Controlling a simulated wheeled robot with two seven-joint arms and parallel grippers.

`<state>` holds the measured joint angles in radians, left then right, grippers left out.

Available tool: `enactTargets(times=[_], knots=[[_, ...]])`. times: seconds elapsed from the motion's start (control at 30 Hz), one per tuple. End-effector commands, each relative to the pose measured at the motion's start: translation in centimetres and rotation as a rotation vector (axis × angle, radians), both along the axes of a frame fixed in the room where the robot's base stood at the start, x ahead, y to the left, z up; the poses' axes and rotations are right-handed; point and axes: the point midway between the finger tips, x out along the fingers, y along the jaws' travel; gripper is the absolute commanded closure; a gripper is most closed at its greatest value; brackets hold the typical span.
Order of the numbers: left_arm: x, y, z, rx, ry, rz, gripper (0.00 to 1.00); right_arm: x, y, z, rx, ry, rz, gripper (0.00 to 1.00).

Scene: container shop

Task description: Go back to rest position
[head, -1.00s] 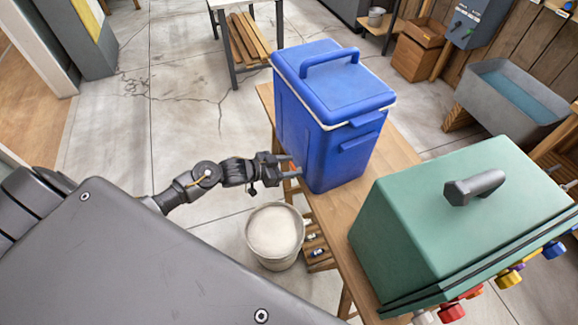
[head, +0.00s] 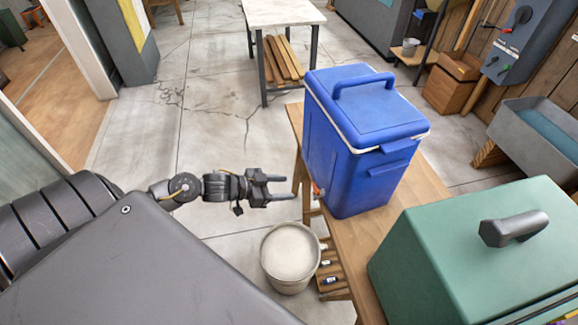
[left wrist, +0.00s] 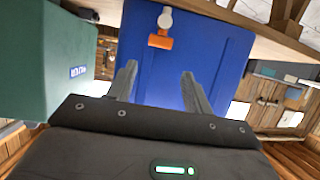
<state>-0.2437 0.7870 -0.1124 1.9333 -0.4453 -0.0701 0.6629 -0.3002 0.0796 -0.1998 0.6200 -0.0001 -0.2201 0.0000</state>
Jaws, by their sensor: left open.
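My left gripper (head: 272,187) is open and empty in the head view, its two fingers pointing right toward the blue cooler (head: 350,165). A gap of floor and table leg shows between the fingertips and the cooler. The cooler has a closed blue lid with a handle and stands on a wooden table. In the left wrist view the open fingers (left wrist: 160,88) frame the blue cooler (left wrist: 215,55), with an orange and white tap (left wrist: 161,32) on it. My right gripper is not in view.
A green box (head: 460,265) with a dark handle stands on the wooden table (head: 420,190) nearer to me. A pale-filled bucket (head: 290,255) is on the floor beside the table. A white-topped table (head: 280,14) stands at the back.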

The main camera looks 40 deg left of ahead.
Motion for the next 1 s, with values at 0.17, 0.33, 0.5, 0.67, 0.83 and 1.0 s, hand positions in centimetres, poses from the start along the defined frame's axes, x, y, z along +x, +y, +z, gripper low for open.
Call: enactTargets(times=[0.17,0.33,0.5,0.67,0.83,1.0], knots=[[0.0,0.0,0.1,0.000,0.000,0.000,0.49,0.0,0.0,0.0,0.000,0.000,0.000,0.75],[0.0,0.0,0.0,0.000,0.000,0.000,0.49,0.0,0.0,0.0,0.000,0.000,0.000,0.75],[0.0,0.0,0.0,0.001,-0.001,-0.001,0.49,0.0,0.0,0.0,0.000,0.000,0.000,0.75],[0.4,1.1,-0.6,0.086,-0.045,-0.003,0.49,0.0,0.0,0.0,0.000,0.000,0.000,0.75],[1.0,7.3,-7.2,0.239,0.001,0.123,0.49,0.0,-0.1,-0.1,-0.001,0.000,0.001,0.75],[-1.8,12.3,-17.1,0.357,0.134,0.262,0.49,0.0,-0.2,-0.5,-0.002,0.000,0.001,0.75]])
